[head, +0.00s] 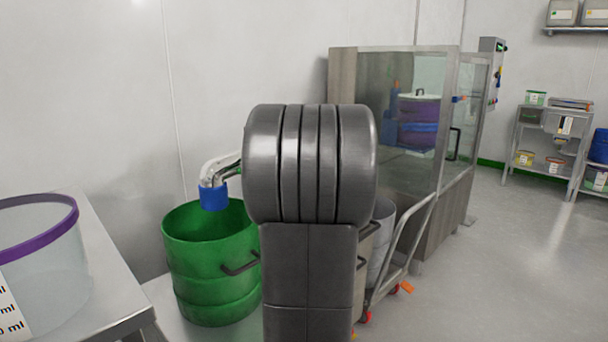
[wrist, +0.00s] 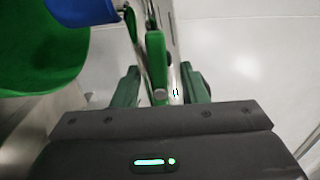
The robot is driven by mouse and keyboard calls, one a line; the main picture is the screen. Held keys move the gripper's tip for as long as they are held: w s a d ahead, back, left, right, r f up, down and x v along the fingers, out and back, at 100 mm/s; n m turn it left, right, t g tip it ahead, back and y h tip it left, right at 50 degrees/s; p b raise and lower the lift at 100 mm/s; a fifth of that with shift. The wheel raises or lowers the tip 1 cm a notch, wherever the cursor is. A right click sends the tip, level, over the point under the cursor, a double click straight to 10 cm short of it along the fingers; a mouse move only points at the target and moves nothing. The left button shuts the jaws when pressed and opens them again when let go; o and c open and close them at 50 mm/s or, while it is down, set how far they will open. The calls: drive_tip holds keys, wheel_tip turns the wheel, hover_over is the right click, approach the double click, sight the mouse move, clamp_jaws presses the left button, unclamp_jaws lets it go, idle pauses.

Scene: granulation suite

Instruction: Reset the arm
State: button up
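My arm's thick dark grey links (head: 310,165) fill the middle of the head view and hide my gripper there. In the wrist view, my gripper (wrist: 162,88) shows two dark green fingers spread apart at either side. A narrow green lever-like part (wrist: 156,60) and a metal part stand in the gap between them. Whether the fingers touch these parts is hard to tell. A green drum (head: 208,270) stands left of my arm and also shows in the wrist view (wrist: 35,60). A pale pipe with a blue end (head: 213,195) hangs over the drum.
A metal table (head: 105,265) with a clear purple-rimmed container (head: 45,265) is at the left. A glass-sided enclosure (head: 345,95) and a cart (head: 408,250) stand behind my arm at the right. Shelves (head: 545,180) are far right. The right floor (head: 510,260) is clear.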

drive_tip(key=shift+s, duration=0.1)
drive_tip(key=p+v, duration=0.2)
drive_tip(key=v, duration=1.2)
drive_tip(key=b+x, duration=0.2)
drive_tip(key=x, duration=1.2)
drive_tip(key=shift+a+f, duration=0.1)
drive_tip(key=shift+r+p, duration=0.3)
drive_tip(key=shift+p, duration=0.3)
drive_tip(key=shift+r+m+p, duration=0.1)
drive_tip(key=shift+m+p, duration=0.3)
drive_tip(key=shift+p, duration=0.05)
drive_tip(key=m+p, duration=0.5)
drive_tip(key=p, duration=0.6)
drive_tip(key=shift+r+m, duration=0.1)
drive_tip(key=shift+m, duration=0.3)
drive_tip(key=shift+m+p, duration=0.6)
drive_tip(key=shift+p, duration=0.6)
drive_tip(key=shift+m+p, duration=0.4)
drive_tip(key=shift+p, duration=0.15)
